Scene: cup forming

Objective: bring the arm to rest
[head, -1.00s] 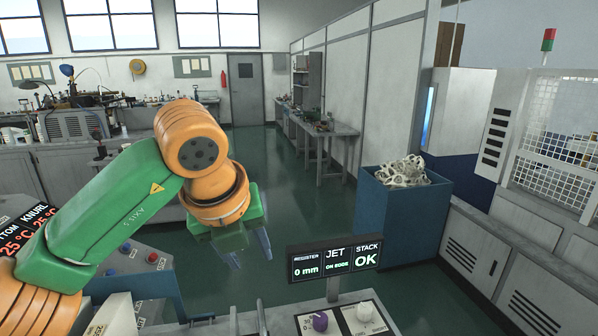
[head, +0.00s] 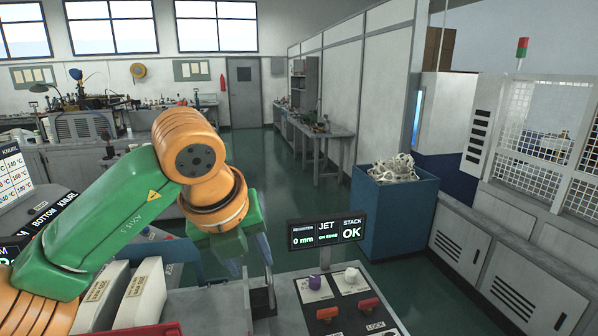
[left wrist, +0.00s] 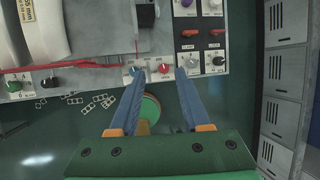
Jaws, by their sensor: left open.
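My left arm, green and orange, reaches in from the left of the head view. Its gripper (head: 252,255) hangs in the air to the left of a small dark status display. In the left wrist view the two blue fingers (left wrist: 158,75) are apart, with nothing between them. They point toward a light control panel (left wrist: 205,50) with knobs. Whether they touch it cannot be told, but they look clear. My right gripper is in neither view.
The status display (head: 327,232) reads "0 mm", "ON EDGE" and "OK". A panel with a purple knob (head: 314,282) and red knobs stands below. Pale paper-like cups or scrap fill a blue bin (head: 395,215). Grey cabinets (head: 500,275) line the right. Green floor (head: 290,190) is open behind.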

